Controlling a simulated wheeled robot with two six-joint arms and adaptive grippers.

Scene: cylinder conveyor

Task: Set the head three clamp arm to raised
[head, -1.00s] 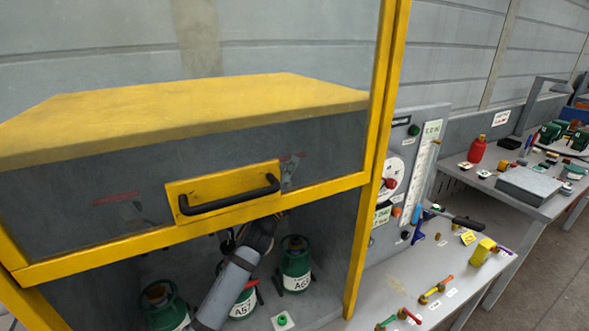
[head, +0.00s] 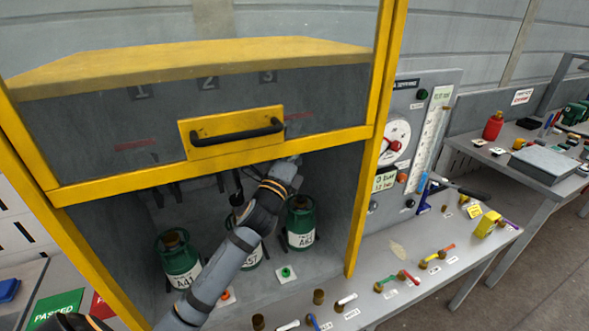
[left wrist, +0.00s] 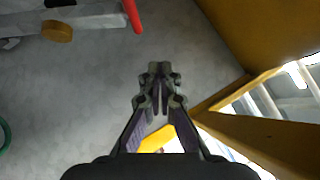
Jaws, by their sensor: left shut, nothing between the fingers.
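A yellow-framed cabinet (head: 364,180) has a sash window with a black handle (head: 236,132). Through the glass are the numbers 1, 2 and 3 (head: 268,77). A dim red bar (head: 298,117) shows below the 3; I cannot tell its position. In the left wrist view a red bar (left wrist: 132,15) stands out at the top beside a grey beam (left wrist: 95,22) with a brass-coloured knob (left wrist: 57,31). My left gripper (left wrist: 158,95) is shut and empty, apart from the red bar. In the head view its fingers are hidden behind the sash's lower rail.
Green cylinders stand on the cabinet floor, including A41 (head: 179,262) and A63 (head: 300,222); my arm partly covers another. A gauge panel (head: 412,150) stands right of the cabinet. Small parts lie on the bench (head: 370,265). Yellow framing (left wrist: 250,85) lies right of my gripper.

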